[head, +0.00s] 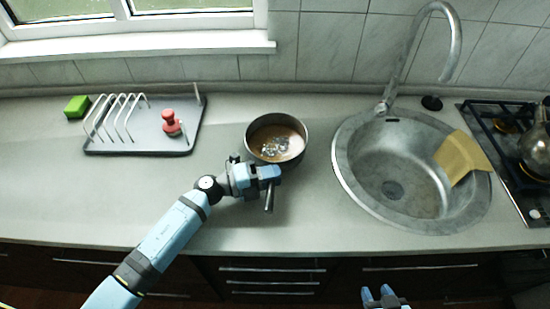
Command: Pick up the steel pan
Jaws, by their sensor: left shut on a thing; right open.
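The steel pan (277,120) is on the counter left of the sink. Its inside is brownish, with a patch of greyish-white bits at the bottom. Its handle (269,201) points toward the counter's front edge. My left gripper (268,174) is shut on the pan's handle, close to the pan's near side, and hides part of the handle. I cannot tell whether the pan is touching the counter or slightly raised. My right gripper (380,295) is open and empty at the bottom of the view, in front of the counter's edge.
A grey drying rack (140,140) holds a red-handled brush (171,122) at the left. A green sponge (77,106) lies beside it. The steel sink (362,178) with a tall tap (452,50) and a yellow cloth (462,157) is to the right. A gas stove (510,165) with a kettle (537,145) stands beyond.

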